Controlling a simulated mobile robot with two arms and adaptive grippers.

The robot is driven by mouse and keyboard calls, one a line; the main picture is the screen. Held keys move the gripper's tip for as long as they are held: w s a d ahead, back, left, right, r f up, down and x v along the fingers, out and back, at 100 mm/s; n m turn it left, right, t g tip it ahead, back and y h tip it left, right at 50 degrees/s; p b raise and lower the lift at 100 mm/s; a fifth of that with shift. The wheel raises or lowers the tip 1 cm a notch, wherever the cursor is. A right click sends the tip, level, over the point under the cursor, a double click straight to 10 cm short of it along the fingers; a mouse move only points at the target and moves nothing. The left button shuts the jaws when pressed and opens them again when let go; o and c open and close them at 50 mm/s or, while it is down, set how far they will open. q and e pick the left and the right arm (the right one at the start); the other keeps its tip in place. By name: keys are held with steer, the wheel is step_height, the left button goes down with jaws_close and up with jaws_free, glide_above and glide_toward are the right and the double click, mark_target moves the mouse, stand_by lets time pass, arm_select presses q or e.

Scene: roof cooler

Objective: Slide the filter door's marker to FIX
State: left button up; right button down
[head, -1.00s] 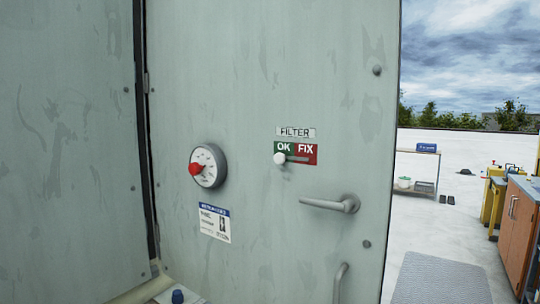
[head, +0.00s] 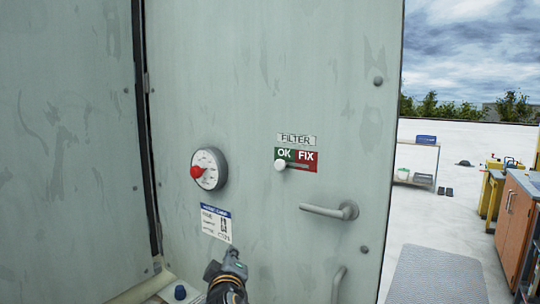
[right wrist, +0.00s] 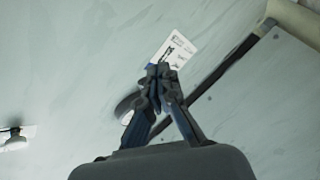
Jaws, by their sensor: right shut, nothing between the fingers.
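The filter door (head: 260,90) is a pale green panel with a FILTER label (head: 296,139). Under the label is a green OK and red FIX plate (head: 306,158). The white marker knob (head: 280,165) sits at the left end of its slot, under OK. In the right wrist view the knob (right wrist: 15,132) shows at the left edge. My right gripper (head: 233,252) is low in front of the door, below and left of the marker. It is shut and empty, and its fingertips (right wrist: 160,72) meet in the right wrist view. My left gripper is out of view.
A lever handle (head: 330,211) juts out below right of the marker, with a grab handle (head: 339,284) lower down. Orange cabinets (head: 515,220) stand far right.

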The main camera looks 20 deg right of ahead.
mark_target(282, 164)
steer(key=s+d+r+m+t+h, duration=0.1)
steer(key=s+r, duration=0.4)
steer(key=r, duration=0.6)
steer(key=s+d+r+m+t+h, duration=0.1)
steer(key=s+r, duration=0.4)
steer(key=r, duration=0.7)
steer(key=shift+s+d+r+m+t+h+p, duration=0.2)
steer(key=shift+d+r+m+t+h+p, duration=0.15)
steer(key=shift+m+h, duration=0.5)
steer(key=shift+f, duration=0.15)
steer(key=p+x, duration=0.4)
steer(key=x, duration=0.6)
steer(key=s+d+f, duration=0.1)
steer(key=d+f+p, duration=0.1)
steer(key=shift+s+d+f, duration=0.2)
steer(key=shift+s+f, duration=0.15)
